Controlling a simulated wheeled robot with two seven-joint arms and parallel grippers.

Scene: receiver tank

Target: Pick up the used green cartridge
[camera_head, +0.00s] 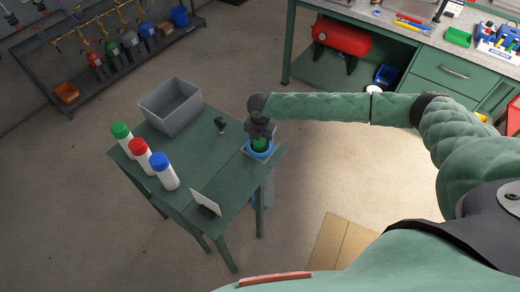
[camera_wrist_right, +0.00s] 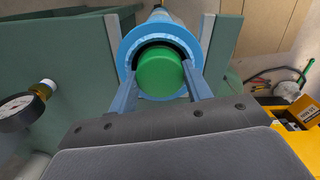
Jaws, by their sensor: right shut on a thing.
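The used green cartridge (camera_head: 259,144) sits upright in a blue ring-shaped housing (camera_head: 262,155) at the right edge of the green table (camera_head: 222,165). In the right wrist view its round green top (camera_wrist_right: 160,74) shows inside the blue collar (camera_wrist_right: 127,50). My right gripper (camera_head: 260,138) reaches down from above and is shut on the cartridge, one finger on each side. The cartridge's lower part is hidden in the housing. My left gripper is not in view.
White cartridges with green (camera_head: 121,130), red (camera_head: 138,146) and blue (camera_head: 159,159) caps stand along the table's left side. A grey bin (camera_head: 172,108) is at the back. A small gauge (camera_head: 221,124) and a white card (camera_head: 206,202) are on the table. A workbench (camera_head: 420,60) stands behind.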

